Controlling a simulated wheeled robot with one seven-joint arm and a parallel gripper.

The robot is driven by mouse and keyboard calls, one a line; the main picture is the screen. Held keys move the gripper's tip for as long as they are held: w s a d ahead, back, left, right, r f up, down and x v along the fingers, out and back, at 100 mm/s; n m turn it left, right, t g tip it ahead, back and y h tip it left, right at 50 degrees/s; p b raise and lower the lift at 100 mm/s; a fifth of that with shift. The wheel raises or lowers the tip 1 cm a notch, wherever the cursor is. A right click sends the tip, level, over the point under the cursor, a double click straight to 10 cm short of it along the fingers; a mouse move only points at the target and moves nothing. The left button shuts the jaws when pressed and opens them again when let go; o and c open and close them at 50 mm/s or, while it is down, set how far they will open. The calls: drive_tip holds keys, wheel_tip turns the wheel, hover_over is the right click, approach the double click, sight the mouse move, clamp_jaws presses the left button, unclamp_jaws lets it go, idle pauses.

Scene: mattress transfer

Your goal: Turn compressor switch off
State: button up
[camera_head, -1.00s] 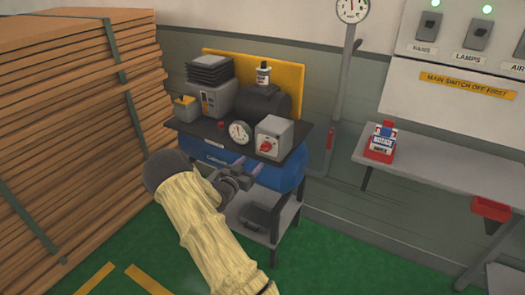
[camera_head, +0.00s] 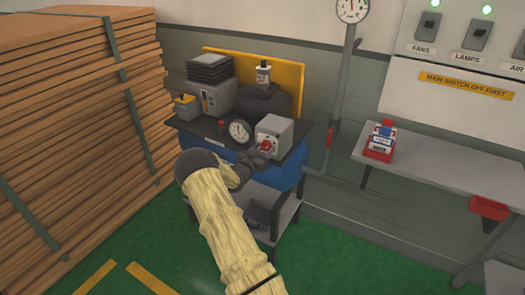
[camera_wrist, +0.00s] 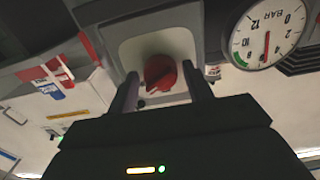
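The compressor (camera_head: 270,180) is a blue tank under a dark top plate. The compressor switch is a red rotary knob (camera_head: 265,145) on a light grey box (camera_head: 284,131) at the plate's front right. In the wrist view the red knob (camera_wrist: 160,73) sits between and beyond my two fingertips, on the box face (camera_wrist: 130,50). My gripper (camera_head: 261,153) is open, one finger on each side of the knob; the wrist view (camera_wrist: 160,88) shows gaps on both sides. I cannot tell whether a finger touches the box.
A round gauge (camera_head: 239,130) stands just left of the switch box; it shows in the wrist view too (camera_wrist: 268,35). Stacked planks (camera_head: 75,110) fill the left. A grey bench (camera_head: 440,175) with a red-and-white item (camera_head: 381,143) stands right. Green floor is free in front.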

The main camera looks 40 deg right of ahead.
drive_tip(key=c, duration=0.7)
drive_tip(key=shift+o, duration=0.2)
drive_tip(key=shift+n, duration=0.5)
drive_tip(key=n+b, duration=0.2)
drive_tip(key=n, duration=0.9)
drive_tip(key=shift+s, duration=0.1)
drive_tip(key=o, duration=1)
drive_tip(key=shift+c, duration=0.2)
